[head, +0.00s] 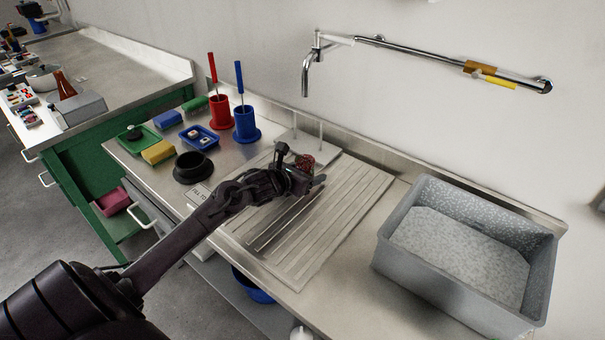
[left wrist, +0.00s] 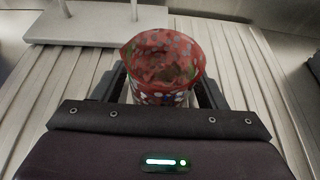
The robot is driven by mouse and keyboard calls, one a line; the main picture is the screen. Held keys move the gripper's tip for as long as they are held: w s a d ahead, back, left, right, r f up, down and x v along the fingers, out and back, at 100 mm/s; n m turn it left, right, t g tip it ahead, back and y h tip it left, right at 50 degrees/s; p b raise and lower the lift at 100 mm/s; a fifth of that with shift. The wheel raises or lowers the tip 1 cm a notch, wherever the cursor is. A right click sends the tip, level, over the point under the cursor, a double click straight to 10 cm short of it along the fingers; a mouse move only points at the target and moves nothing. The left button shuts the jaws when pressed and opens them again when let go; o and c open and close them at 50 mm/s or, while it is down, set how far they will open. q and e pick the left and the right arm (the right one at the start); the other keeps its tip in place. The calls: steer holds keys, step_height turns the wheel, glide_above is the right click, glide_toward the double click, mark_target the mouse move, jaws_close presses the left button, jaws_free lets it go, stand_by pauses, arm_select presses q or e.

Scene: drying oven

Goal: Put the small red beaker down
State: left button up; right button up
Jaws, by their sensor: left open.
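The small red beaker (head: 305,162) is at the back of the ribbed drainboard (head: 335,215), close to a pale block with upright rods (head: 307,146). In the left wrist view the beaker (left wrist: 162,62) is patterned in red and white, upright, with its open mouth towards the camera. My left gripper (head: 307,176) is open, with one finger on each side of the beaker. The gripper hides the beaker's base, so I cannot clearly see its contact with the drainboard. My right gripper is not in view.
A grey basin (head: 465,250) stands to the right. A red cup (head: 220,112) and a blue cup (head: 246,124) with tall handles, a black bowl (head: 194,167), sponges and trays are to the left. A tap (head: 310,65) hangs above the back. The drainboard's front is clear.

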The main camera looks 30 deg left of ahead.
arm_select(q)
steer(key=v, duration=1)
steer(key=shift+s, duration=0.25)
steer(key=shift+v, duration=0.75)
steer(key=shift+r, duration=0.2)
